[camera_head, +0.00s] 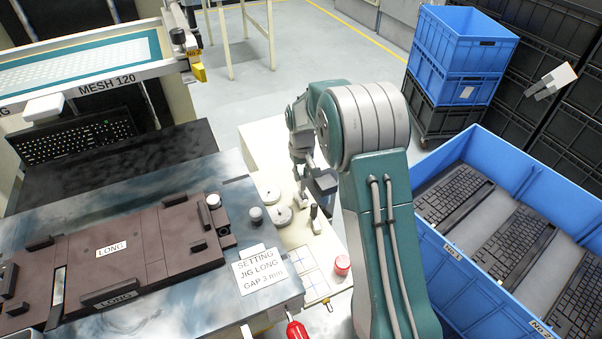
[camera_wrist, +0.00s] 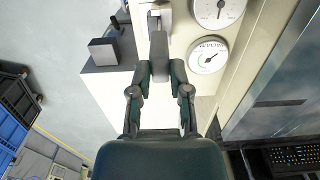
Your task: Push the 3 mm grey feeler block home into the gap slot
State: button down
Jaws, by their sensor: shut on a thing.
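My gripper (camera_head: 322,183) is over the cream side bench, to the right of the dark jig table. In the wrist view my gripper (camera_wrist: 160,76) has its two fingers closed on a dark grey piece (camera_wrist: 158,42). The piece points away from the fingers, past two round dials. I cannot tell for certain that it is the 3 mm feeler block. The brown setting jig (camera_head: 185,245) lies on the table beside the label "SETTING JIG LONG GAP 3 mm" (camera_head: 259,268). I cannot clearly make out the gap slot; the gripper is well apart from the jig.
Dials (camera_wrist: 208,56) and a grey box (camera_wrist: 103,51) are near the gripper. A blue crate (camera_head: 460,275) of keyboards stands right. A screen frame (camera_head: 110,85) is at back left.

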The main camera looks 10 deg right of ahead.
jog(key=shift+f, duration=0.1)
jog(key=shift+f, duration=1.4)
jog(key=c, duration=0.5)
grip_release()
jog(key=shift+r, duration=3)
notch_tip(320, 180, up, 12)
